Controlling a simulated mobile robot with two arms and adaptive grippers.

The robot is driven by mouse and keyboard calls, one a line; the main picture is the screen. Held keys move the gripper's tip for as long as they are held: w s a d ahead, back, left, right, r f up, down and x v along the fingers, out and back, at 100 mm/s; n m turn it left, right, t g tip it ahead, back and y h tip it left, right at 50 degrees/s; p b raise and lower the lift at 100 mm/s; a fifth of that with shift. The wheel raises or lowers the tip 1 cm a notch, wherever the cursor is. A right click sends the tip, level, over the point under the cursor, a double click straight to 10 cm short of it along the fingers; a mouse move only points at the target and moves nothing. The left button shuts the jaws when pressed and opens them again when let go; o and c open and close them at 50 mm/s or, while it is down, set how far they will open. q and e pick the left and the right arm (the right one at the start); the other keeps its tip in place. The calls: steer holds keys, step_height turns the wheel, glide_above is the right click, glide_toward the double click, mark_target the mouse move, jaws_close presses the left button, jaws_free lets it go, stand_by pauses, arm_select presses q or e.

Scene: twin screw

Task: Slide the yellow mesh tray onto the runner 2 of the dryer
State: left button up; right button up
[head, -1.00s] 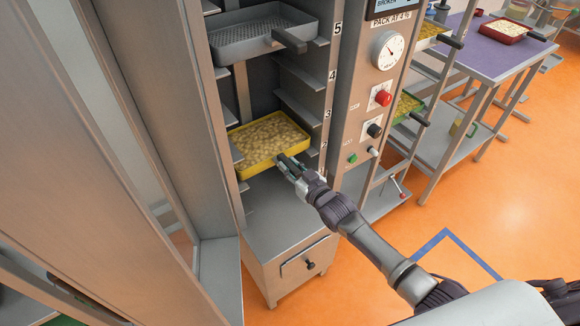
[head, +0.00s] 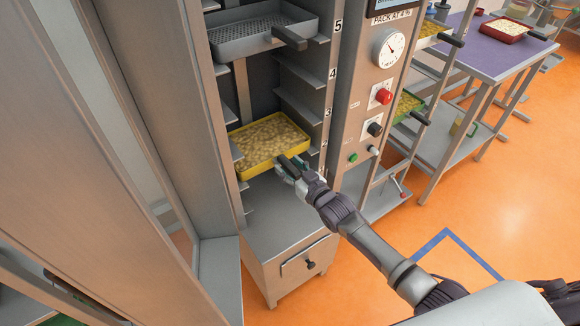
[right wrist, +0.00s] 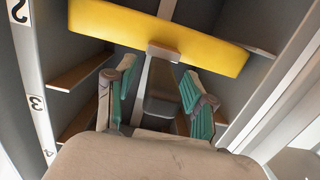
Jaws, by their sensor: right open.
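The yellow mesh tray (head: 268,143), filled with pale pieces, sits inside the open dryer (head: 264,223) at the level of the runner marked 2 (head: 312,152). Its front wall also shows in the right wrist view (right wrist: 160,36). My right gripper (head: 288,171) is at the tray's front, around its dark handle (right wrist: 163,92). In the right wrist view its two green-padded fingers stand open on either side of the handle, with a gap visible. Whether the tray's far edge rests fully on the runners is hidden. My left gripper is not in view.
A grey mesh tray (head: 262,32) sits at level 5 above. The runners at levels 3 and 4 between are empty. The control panel (head: 375,90) with its gauge and knobs stands right of the opening. A rack with trays and a purple-topped table (head: 490,50) stand further right.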

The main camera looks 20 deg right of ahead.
steer(key=shift+s+d+f, duration=0.1)
steer(key=shift+s+f, duration=0.1)
steer(key=v, duration=1.1)
steer(key=shift+s+r, duration=0.3)
steer(key=shift+r, duration=0.05)
steer(key=f+p+v, duration=0.1)
steer(key=p+v, duration=0.3)
steer(key=v, duration=0.5)
steer(key=shift+d, duration=0.1)
stand_by(0.3)
